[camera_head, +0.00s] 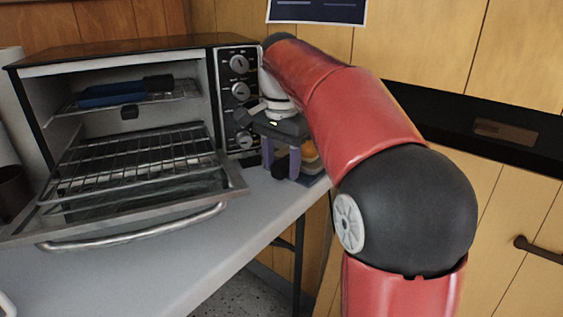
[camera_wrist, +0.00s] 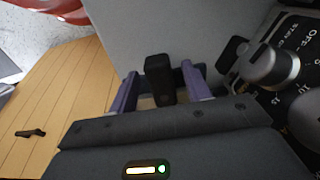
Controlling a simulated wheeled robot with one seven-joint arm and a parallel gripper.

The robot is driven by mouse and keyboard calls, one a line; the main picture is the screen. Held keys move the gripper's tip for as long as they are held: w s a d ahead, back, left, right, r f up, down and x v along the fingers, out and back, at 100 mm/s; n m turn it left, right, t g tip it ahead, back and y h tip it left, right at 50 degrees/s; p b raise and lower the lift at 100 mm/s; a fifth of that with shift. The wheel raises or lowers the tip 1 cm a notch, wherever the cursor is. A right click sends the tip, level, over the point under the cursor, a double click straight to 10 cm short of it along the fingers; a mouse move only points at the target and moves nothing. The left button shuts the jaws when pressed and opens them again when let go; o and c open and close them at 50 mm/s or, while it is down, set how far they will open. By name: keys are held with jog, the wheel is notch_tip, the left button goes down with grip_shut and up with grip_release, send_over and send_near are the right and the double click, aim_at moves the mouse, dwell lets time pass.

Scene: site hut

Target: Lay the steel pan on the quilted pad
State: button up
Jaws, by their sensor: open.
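My gripper (camera_head: 281,163) is open, pointing down beside the oven's right side, its two purple fingers low over the counter. In the wrist view, a black block-like piece, perhaps a handle (camera_wrist: 160,78), stands between the open fingers; I cannot tell whether they touch it. Its dark end (camera_head: 279,170) shows between the fingers in the head view. A rounded orange thing (camera_head: 310,151) is just behind the fingers, partly hidden. A thin dark-blue edge (camera_head: 316,181) lies under it on the counter; I cannot tell whether it is the quilted pad. I cannot make out the steel pan for certain.
The toaster oven (camera_head: 130,45) stands open, its door (camera_head: 140,217) lowered over the counter and a wire rack (camera_head: 140,158) pulled out. A blue flat thing (camera_head: 112,94) with a black end lies on the upper rack. Oven knobs (camera_wrist: 272,67) are close to my gripper. The front counter (camera_head: 200,270) is clear.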

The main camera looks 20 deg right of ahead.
notch_tip(320, 180, up, 12)
jog(key=p, duration=0.4)
jog(key=s+f+n+t, duration=0.5)
jog(key=s+f+n, duration=0.5)
jog(key=s+f, duration=1)
jog(key=shift+s+f+n+t, duration=0.15)
jog(key=shift+s+n+t, duration=0.2)
jog(key=shift+s, duration=0.75)
